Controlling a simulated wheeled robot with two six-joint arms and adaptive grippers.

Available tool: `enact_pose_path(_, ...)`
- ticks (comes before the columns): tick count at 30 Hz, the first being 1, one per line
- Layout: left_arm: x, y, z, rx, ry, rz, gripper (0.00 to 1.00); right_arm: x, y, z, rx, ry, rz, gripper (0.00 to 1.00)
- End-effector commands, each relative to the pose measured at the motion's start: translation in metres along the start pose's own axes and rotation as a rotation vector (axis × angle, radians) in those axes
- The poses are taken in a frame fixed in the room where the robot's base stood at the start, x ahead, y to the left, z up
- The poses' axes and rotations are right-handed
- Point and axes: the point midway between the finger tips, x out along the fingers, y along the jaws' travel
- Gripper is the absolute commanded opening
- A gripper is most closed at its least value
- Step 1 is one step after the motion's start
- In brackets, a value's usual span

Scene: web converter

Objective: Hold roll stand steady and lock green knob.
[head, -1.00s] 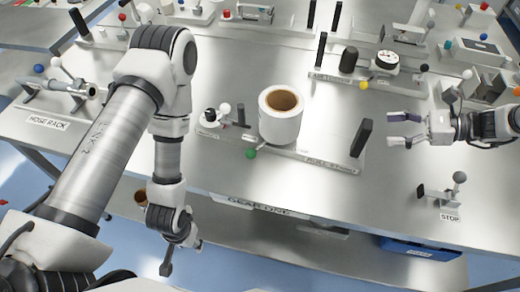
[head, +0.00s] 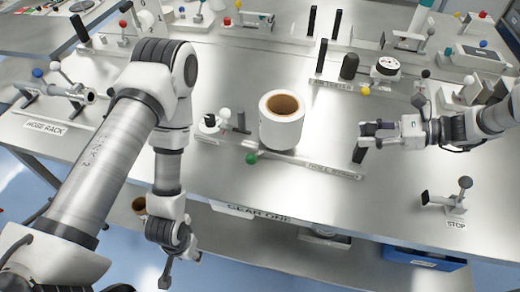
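The roll stand (head: 318,166) is a low metal bar on the table, with a white roll with a brown core (head: 282,120) upright on it. A green knob (head: 251,158) is at the stand's front left. A black upright plate (head: 359,154) rises at its right end. My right gripper (head: 372,135) is at this plate and hides its top; whether the fingers touch it or are closed on it is unclear. My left gripper (head: 166,275) hangs down in front of the table edge, away from the stand, seen too edge-on to judge its fingers.
A stop lever (head: 455,200) stands at the right front. The hose rack (head: 62,95) is at the left. A black post and dial unit (head: 386,67) with a yellow knob stands behind. The table between the roll and my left arm holds a small black-and-white fixture (head: 209,124).

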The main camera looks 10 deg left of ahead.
Motion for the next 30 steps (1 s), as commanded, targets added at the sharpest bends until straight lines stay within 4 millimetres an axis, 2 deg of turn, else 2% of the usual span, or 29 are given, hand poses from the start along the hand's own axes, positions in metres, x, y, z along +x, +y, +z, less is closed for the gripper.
enact_pose_path(14, 0.0, 0.0, 0.0, 0.0, 0.0, 0.0, 0.43, 0.0, 0.0, 0.001, 0.0, -0.004, 0.0, 0.0)
enact_pose_path(30, 0.006, 0.0, 0.0, 0.0, 0.0, 0.0, 0.43, 0.004, 0.002, -0.009, 0.004, 0.003, 0.005, 0.0)
